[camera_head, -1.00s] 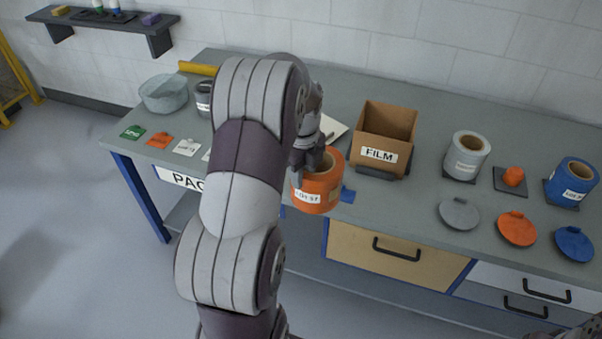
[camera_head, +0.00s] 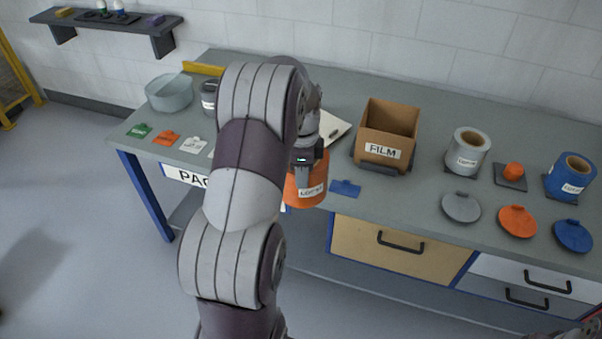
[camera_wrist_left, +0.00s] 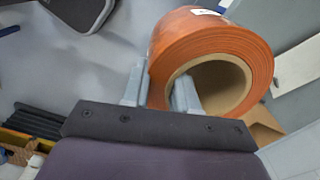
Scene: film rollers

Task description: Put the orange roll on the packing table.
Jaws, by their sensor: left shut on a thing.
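The orange roll (camera_head: 306,192), with a white lot label on its side, is held at the front edge of the bench in the head view. I cannot tell whether it touches the bench. My left gripper (camera_head: 309,152) is above it and shut on its wall. In the left wrist view, the orange roll (camera_wrist_left: 222,38) shows its open cardboard core, with one finger of the left gripper (camera_wrist_left: 160,88) inside and the other outside. The packing table (camera_head: 190,176) has a front label reading "PAC", the rest hidden by my arm. My right gripper is not in view.
An open FILM box (camera_head: 386,135) stands right of the roll, with a blue card (camera_head: 345,188) in front. A grey roll (camera_head: 468,151), a blue roll (camera_head: 570,177) and several round lids stand farther right. A bowl (camera_head: 170,92) and a grey jar (camera_head: 208,96) are at the left.

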